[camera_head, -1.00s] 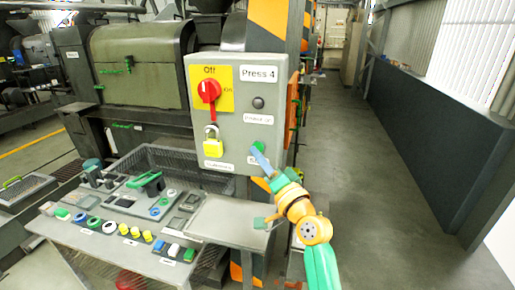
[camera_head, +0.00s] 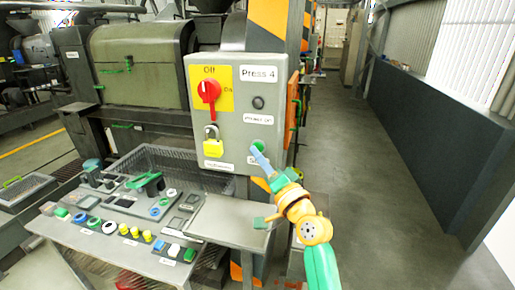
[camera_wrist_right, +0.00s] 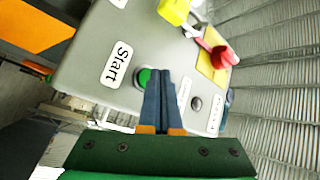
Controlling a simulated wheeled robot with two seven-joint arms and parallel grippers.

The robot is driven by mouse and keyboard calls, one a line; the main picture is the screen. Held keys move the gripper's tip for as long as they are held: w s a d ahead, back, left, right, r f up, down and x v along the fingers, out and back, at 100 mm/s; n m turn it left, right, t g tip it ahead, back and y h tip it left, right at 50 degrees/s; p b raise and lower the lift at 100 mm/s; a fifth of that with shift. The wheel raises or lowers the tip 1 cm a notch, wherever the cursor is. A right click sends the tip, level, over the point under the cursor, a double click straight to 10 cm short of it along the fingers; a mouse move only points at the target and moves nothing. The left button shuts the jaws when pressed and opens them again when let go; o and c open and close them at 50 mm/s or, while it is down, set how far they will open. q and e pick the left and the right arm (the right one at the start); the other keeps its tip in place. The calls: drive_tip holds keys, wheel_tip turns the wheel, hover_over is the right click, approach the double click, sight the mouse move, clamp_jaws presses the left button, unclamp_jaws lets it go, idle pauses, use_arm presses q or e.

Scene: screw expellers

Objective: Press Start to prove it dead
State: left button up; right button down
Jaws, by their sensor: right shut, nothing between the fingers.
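The grey control box (camera_head: 229,130) labelled Press 4 stands upright in front of me. Its green Start button (camera_head: 258,145) is low on the right; in the right wrist view the green button (camera_wrist_right: 144,79) shows beside the Start label (camera_wrist_right: 118,65). My right gripper (camera_head: 256,153) is shut and empty, its blue fingertips at the button. In the right wrist view the fingers partly cover the button, so I cannot tell whether they touch it. My left gripper is not in view.
The floor aisle (camera_head: 350,150) to the right is clear, bounded by a dark low wall (camera_head: 425,130).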

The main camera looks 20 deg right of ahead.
drive_tip(key=shift+w+d, duration=0.25)
drive_tip(key=shift+w, duration=0.15)
idle(0.4)
drive_tip(key=shift+s+a+r, duration=0.1)
drive_tip(key=shift+s+a, duration=0.05)
drive_tip(key=shift+s, duration=0.05)
drive_tip(key=shift+s+a, duration=0.1)
drive_tip(key=shift+s, duration=0.1)
